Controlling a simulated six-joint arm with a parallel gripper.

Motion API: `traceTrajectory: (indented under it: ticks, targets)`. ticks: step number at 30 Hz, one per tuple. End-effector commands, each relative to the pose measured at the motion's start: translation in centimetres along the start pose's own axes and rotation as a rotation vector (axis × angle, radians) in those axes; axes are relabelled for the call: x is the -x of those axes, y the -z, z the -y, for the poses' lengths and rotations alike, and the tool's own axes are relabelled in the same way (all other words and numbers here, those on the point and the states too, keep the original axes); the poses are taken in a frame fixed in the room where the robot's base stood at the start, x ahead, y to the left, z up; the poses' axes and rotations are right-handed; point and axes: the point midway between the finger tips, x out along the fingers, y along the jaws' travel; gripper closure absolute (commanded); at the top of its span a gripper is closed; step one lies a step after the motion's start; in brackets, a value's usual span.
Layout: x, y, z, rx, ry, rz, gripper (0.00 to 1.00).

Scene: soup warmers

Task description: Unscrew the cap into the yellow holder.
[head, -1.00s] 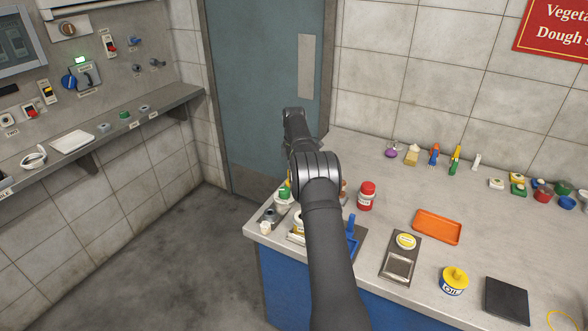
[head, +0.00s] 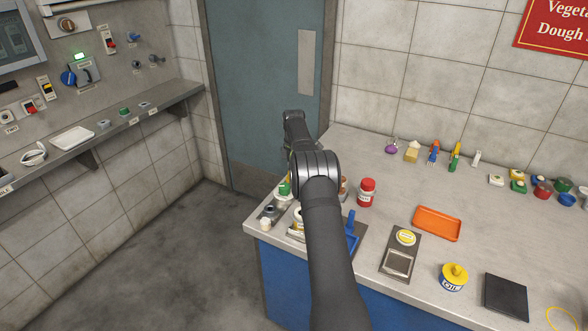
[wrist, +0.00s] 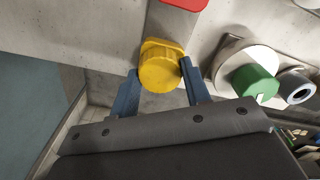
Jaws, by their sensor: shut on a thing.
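In the wrist view a round yellow cap (wrist: 160,76) sits between the blue fingertips of my gripper (wrist: 159,73). The fingers touch its two sides, so the gripper is shut on it. A yellow edge (wrist: 155,42) shows just behind the cap; I cannot tell if it is the yellow holder. In the head view my arm hides the fingers and most of the cap above the left end of the counter.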

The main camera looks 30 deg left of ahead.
Motion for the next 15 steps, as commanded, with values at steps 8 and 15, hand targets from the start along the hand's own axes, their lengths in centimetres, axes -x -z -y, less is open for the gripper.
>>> traceTrajectory:
  ticks: [8,15]
  targets:
    - [-0.08,0.0,0.0,0.0,0.0,0.0,0.31]
    - [0.17,0.0,-0.01,0.0,-0.001,0.0,0.31]
